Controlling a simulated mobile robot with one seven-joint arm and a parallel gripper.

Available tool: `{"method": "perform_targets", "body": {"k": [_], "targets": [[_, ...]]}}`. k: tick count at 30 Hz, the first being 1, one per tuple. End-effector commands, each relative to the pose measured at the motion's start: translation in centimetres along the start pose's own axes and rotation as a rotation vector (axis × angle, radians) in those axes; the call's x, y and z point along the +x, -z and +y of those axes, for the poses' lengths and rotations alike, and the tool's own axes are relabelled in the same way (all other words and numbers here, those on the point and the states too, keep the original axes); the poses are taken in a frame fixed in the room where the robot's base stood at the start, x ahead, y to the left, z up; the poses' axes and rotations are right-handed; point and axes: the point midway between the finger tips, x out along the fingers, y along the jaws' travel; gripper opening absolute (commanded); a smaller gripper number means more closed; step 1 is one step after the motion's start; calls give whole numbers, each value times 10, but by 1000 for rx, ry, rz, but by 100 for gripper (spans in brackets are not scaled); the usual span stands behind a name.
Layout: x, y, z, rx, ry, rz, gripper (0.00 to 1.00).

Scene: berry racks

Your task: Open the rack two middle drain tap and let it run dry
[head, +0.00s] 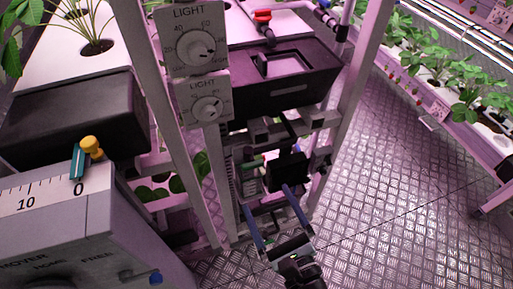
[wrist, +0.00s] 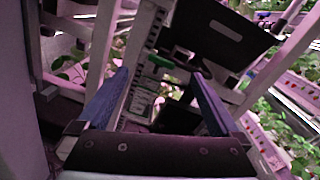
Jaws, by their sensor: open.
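My gripper (head: 266,197) is low in the head view, its two blue fingers spread apart with nothing between them. In the wrist view, my gripper (wrist: 160,72) points up at the rack's end. A small green part (wrist: 162,62), perhaps a tap handle, shows beyond and between the fingertips. A green part (head: 252,162) also shows in the head view on the rack post, just above the fingers and apart from them. I cannot tell for sure that it is the middle drain tap, or how it is turned. A red tap handle (head: 263,16) sits higher, by the upper tray.
Two light dials (head: 201,48) (head: 208,107) hang on the rack's front post. A black box (head: 290,75) juts out above my gripper. A grey cabinet (head: 100,235) with a 0–10 scale stands at left. Metal floor (head: 390,200) is clear at right, with another plant rack beyond.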

Motion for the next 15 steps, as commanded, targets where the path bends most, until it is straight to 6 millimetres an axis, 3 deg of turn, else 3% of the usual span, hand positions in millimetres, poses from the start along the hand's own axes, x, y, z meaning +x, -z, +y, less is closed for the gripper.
{"method": "perform_targets", "body": {"k": [3, 7, 11, 15], "targets": [[-26, 5, 1, 218, 32, 13, 100], [-34, 11, 2, 312, 51, 11, 100], [-23, 13, 1, 320, 52, 8, 100], [3, 12, 0, 316, 50, 6, 100]]}}
